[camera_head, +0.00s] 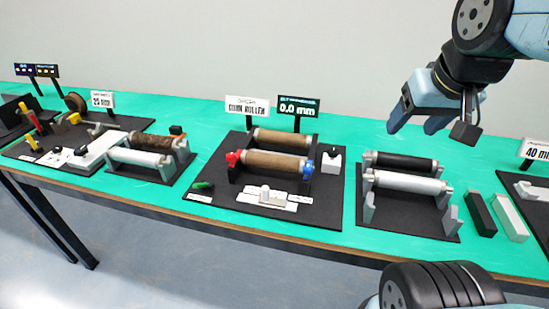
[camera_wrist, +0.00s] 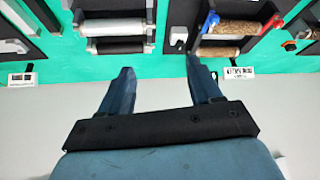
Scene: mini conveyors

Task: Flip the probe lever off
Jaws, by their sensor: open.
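The centre station board (camera_head: 235,205) carries two brown rollers (camera_head: 277,163), a red end piece (camera_head: 233,158) and a blue end piece (camera_head: 308,169). At its front are a small green lever (camera_head: 203,185) and a white lever-like part (camera_head: 272,196) on white labelled plates. Their labels are too small to read, so I cannot tell which is the probe lever. My gripper (camera_head: 413,122) is open and empty, above the table's back edge, right of this board. Its fingers also show in the wrist view (camera_wrist: 160,68), apart from everything.
A "0.0 mm" display (camera_head: 298,106) and a sign (camera_head: 247,105) stand behind the centre board. A white block (camera_head: 330,163) stands at its right. Another board (camera_head: 400,215) holds black and white rollers. Several more stations crowd the left. Green tabletop (camera_head: 220,109) is free at the back.

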